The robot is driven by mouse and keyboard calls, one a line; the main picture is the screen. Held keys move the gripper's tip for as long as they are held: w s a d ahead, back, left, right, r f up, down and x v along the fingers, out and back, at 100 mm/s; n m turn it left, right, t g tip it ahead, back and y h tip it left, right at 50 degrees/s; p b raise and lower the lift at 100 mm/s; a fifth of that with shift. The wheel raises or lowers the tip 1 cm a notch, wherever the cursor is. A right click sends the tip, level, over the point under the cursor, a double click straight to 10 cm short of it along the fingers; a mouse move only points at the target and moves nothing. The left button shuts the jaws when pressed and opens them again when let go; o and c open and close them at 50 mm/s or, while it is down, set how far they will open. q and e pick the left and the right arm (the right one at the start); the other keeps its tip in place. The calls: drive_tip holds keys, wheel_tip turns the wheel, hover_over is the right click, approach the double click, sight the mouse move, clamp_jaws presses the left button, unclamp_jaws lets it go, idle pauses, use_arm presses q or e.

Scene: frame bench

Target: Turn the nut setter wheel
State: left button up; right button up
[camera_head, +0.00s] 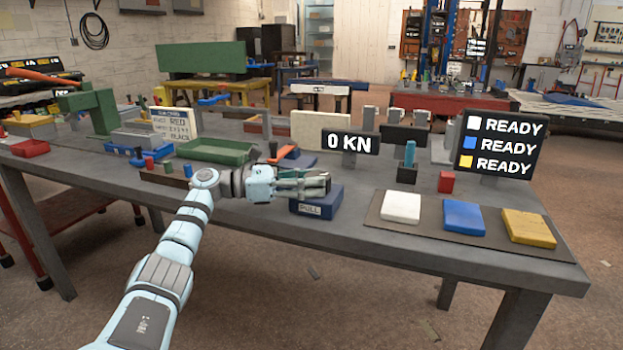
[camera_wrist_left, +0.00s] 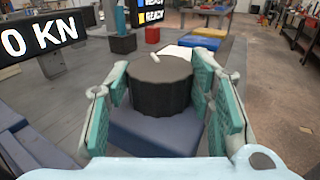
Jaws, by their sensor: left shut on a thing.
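The nut setter wheel (camera_wrist_left: 160,92) is a dark grey upright cylinder with a small white mark on top. It stands on a blue block (camera_wrist_left: 150,135), which also shows in the head view (camera_head: 318,208) with a label on its front. My left gripper (camera_head: 312,184) reaches in from the left over this block. In the left wrist view its two teal fingers (camera_wrist_left: 163,95) lie on either side of the wheel and are shut on it. In the head view the fingers largely hide the wheel. My right gripper is in neither view.
A black display (camera_head: 350,142) behind the block reads 0 KN. A status board (camera_head: 499,144) shows three READY lines. White (camera_head: 401,207), blue (camera_head: 463,217) and yellow (camera_head: 529,228) pads lie on a dark mat at right. A green tray (camera_head: 215,151) stands behind my left arm.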

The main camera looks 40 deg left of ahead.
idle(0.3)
use_arm(q)
drive_tip(key=o, duration=1.2)
drive_tip(key=shift+a, duration=0.1)
drive_tip(key=shift+c, duration=0.2)
drive_tip(key=v, duration=0.7)
drive_tip(key=shift+s+a, duration=0.1)
drive_tip(key=shift+a, duration=0.05)
